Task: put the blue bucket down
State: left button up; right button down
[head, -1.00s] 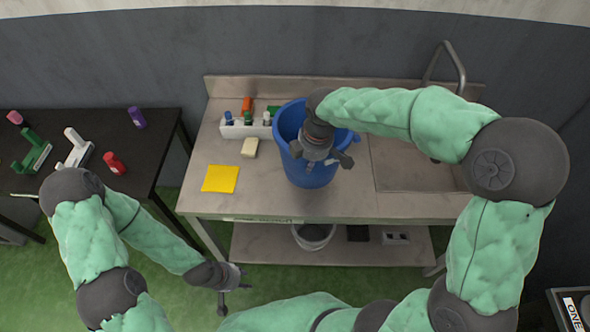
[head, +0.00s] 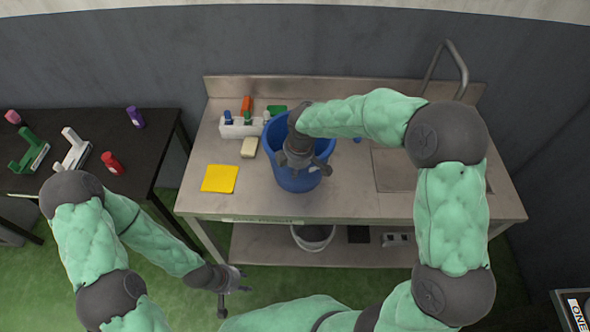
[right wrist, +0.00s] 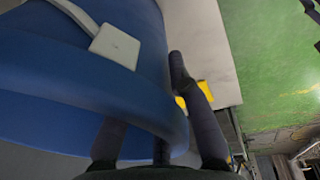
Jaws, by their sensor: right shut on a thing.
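The blue bucket (head: 292,182) is upright at the middle of the steel workbench (head: 350,205), left of the sink. My right gripper (head: 303,164) is over the bucket's near side and shut on its rim. In the right wrist view, the blue wall and rim (right wrist: 90,80) fill the left side, with the fingers (right wrist: 160,125) around the rim. I cannot tell whether the bucket's base touches the worktop. My left gripper (head: 234,291) is open and empty, low in front of the bench.
A yellow cloth (head: 220,179), a pale block (head: 249,147) and a white caddy of bottles (head: 240,130) lie left of the bucket. The sink (head: 398,170) is to the right. A grey bucket (head: 313,237) stands on the lower shelf. A black table (head: 150,150) is at left.

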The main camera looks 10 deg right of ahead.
jog(key=shift+w, duration=0.1)
jog(key=c, duration=1.5)
grip_release()
jog(key=shift+f, duration=0.15)
jog(key=o, duration=0.3)
jog(key=shift+s, duration=0.2)
jog(key=shift+o, duration=0.2)
jog(key=shift+r, duration=0.35)
jog(key=r, duration=0.4)
jog(key=s+r+p, duration=0.1)
jog(key=r, duration=0.2)
jog(key=r+p, duration=0.1)
jog(key=r, duration=0.3)
jog(key=shift+s+d+r, duration=0.25)
jog(key=shift+d+r, duration=0.05)
jog(key=shift+d, duration=0.05)
